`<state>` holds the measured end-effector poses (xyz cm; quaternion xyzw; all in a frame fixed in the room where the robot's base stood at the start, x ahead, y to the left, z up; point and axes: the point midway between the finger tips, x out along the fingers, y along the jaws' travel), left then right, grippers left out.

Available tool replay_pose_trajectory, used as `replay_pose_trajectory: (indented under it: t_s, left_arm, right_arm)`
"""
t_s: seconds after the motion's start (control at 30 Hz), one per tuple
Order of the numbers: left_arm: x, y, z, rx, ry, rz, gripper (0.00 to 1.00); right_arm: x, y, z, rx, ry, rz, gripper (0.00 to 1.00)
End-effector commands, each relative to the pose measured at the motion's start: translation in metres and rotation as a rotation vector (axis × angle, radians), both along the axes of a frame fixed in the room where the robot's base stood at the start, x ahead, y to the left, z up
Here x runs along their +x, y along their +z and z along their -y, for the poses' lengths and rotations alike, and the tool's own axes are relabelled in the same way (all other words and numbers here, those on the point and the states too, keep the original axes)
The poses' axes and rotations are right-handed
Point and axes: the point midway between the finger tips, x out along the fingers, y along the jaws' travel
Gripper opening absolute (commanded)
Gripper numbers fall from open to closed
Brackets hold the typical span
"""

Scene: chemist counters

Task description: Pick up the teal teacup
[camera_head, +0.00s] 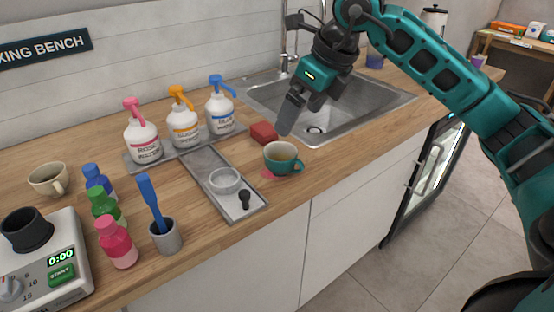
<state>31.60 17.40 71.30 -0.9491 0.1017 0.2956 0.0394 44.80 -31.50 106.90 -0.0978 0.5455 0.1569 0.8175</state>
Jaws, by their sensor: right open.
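The teal teacup (281,158) stands upright on the wooden counter, in front of the sink. Its handle points right and its inside looks pale. A pink patch shows on the counter at its left front. My right gripper (287,118) hangs above and behind the cup, pointing down, over the near left edge of the sink. It is open and empty, apart from the cup; its fingers overlap in this view. My left gripper is not in view.
A red block (264,133) lies just behind the cup. A metal tray (213,173) with a glass dish is left of it. The sink (375,106) is behind.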

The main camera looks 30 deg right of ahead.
Motion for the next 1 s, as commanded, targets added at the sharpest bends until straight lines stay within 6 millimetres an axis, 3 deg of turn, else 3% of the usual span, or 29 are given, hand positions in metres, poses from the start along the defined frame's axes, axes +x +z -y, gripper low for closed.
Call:
replay_pose_trajectory:
  t_s: [0.3,1.0]
  left_arm:
    - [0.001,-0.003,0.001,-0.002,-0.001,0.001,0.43]
    - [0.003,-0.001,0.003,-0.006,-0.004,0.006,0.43]
  right_arm:
    - [0.018,-0.050,-0.004,-0.014,-0.008,-0.004,1.00]
    - [0.042,-0.117,-0.014,-0.012,-0.007,-0.001,1.00]
